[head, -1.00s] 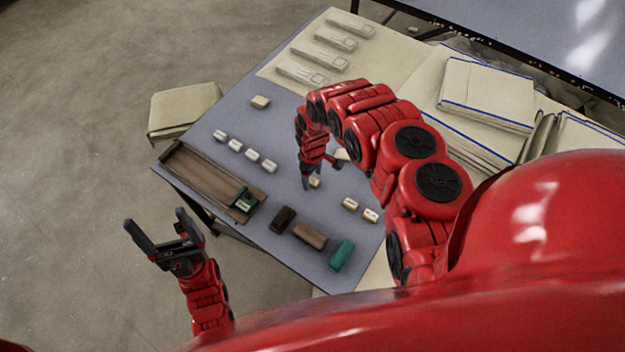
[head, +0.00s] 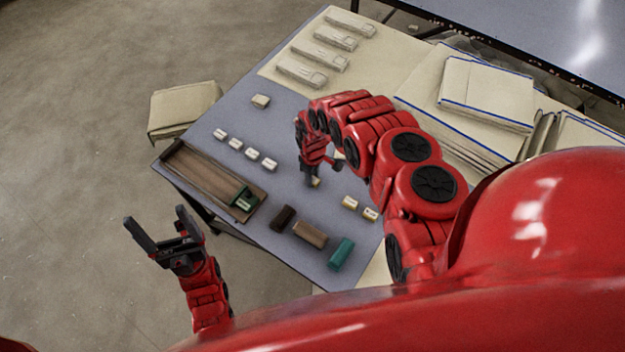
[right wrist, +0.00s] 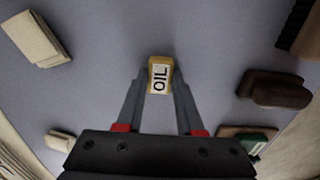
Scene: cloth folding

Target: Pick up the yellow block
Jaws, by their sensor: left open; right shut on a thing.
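A small yellow block (right wrist: 160,74) with an "OIL" label sits between the fingers of my right gripper (right wrist: 160,85) in the right wrist view. The right gripper is shut on it. In the head view my right gripper (head: 312,180) is at the middle of the grey table, with the yellow block (head: 315,183) partly hidden at its fingertips. I cannot tell whether the block is clear of the tabletop. My left gripper (head: 155,218) is open and empty, off the table's near left side.
Two yellowish blocks (head: 360,208) lie to the right. Dark, brown and green blocks (head: 341,253) line the near edge. A wooden tray (head: 200,178) and several white blocks (head: 236,144) are at left. Cream folded cloths (head: 487,90) fill the far right.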

